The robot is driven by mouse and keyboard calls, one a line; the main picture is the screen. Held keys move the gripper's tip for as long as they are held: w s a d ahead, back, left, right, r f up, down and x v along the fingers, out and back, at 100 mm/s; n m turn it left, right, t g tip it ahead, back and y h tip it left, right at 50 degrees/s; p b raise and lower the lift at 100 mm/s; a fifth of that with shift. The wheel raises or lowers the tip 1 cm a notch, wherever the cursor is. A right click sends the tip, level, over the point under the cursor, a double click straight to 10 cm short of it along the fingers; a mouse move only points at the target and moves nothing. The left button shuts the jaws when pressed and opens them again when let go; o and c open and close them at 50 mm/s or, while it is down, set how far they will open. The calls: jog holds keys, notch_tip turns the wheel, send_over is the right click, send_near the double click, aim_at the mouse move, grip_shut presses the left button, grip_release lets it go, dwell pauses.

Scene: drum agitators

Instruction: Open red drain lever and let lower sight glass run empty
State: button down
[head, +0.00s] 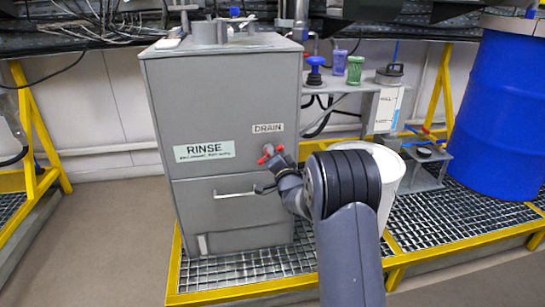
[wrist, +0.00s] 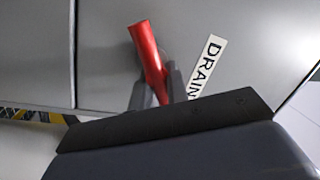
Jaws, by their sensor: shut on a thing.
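The red drain lever (head: 270,153) is on the front of the grey rinse cabinet (head: 230,110), just below the DRAIN label (head: 268,128). It appears tilted in the head view. In the wrist view the red lever (wrist: 149,58) reaches out from between the dark fingers, with the DRAIN label (wrist: 207,68) to its right. My gripper (wrist: 157,88) is shut on the lever. In the head view my arm comes in from the lower right and hides part of the lever. I cannot make out a lower sight glass in either view.
A white bucket (head: 393,172) stands right of my arm, partly hidden by it. A blue drum (head: 497,115) stands at the far right. A shelf holds a blue cup (head: 339,62) and a green cup (head: 355,69). The yellow-edged grating (head: 230,293) lies below. Open floor is at left.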

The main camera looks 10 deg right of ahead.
jog(key=m, duration=0.1)
jog(key=m+b, duration=0.1)
jog(key=m, duration=0.1)
jog(key=m+h+b, duration=0.1)
jog(key=shift+f+t, duration=0.3)
jog(key=shift+d+m+h+b, duration=0.1)
jog(key=shift+m+h+b, duration=0.6)
jog(key=shift+m, duration=1.5)
jog(key=c, duration=1.4)
grip_release()
jog(key=shift+c, duration=0.2)
jog(key=s+f+p, duration=0.1)
jog(key=s+f, duration=0.1)
jog(key=s, duration=0.8)
jog(key=shift+s+p, duration=0.3)
jog(key=shift+p, duration=0.05)
jog(key=shift+w+f, duration=0.1)
